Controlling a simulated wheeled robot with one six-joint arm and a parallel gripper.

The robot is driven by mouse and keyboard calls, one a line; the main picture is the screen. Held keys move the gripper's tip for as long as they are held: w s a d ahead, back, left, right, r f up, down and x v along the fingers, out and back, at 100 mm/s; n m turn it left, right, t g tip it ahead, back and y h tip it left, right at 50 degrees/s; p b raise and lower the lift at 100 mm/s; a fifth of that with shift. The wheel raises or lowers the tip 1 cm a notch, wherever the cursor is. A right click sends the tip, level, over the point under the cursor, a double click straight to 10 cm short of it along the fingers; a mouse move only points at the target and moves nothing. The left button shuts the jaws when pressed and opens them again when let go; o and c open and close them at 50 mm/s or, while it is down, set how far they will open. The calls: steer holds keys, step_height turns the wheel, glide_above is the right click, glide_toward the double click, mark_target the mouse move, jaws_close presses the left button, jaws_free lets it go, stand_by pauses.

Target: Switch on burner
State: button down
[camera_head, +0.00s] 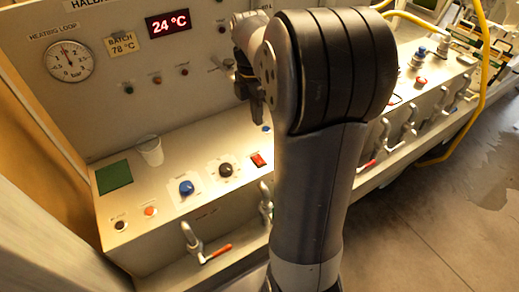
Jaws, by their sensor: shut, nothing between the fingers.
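A control panel (215,205) with a sloping white top stands in front of me. A red rocker switch (258,160) sits on it, close to the left of my arm. Its label is too small to read, so I cannot tell if it is the burner switch. A blue knob (186,188) and a black knob (226,170) are to its left. An orange button (150,211) and a dark button (120,225) are at the far left. My gripper (258,118) is shut and empty, above and behind the red switch, pointing down. My arm hides part of the panel.
A white cup (150,150) and a green pad (114,177) are on the panel top. A lever valve with a red handle (218,253) projects from the front. A yellow hose (484,70) is right.

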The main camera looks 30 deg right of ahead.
mark_target(261, 162)
steer(key=shift+f, duration=0.1)
steer(key=f, duration=0.4)
steer(key=s+f+p, duration=0.1)
steer(key=f, duration=0.8)
steer(key=shift+s+f, duration=0.35)
steer(key=shift+s, duration=0.05)
steer(key=shift+f, duration=0.1)
steer(key=shift+s+f, duration=0.1)
steer(key=shift+f, duration=0.1)
steer(key=shift+r, duration=0.1)
steer(key=shift+w+r+p, duration=0.2)
steer(key=shift+w+p, duration=0.25)
steer(key=shift+w, duration=0.35)
steer(key=shift+r, duration=0.1)
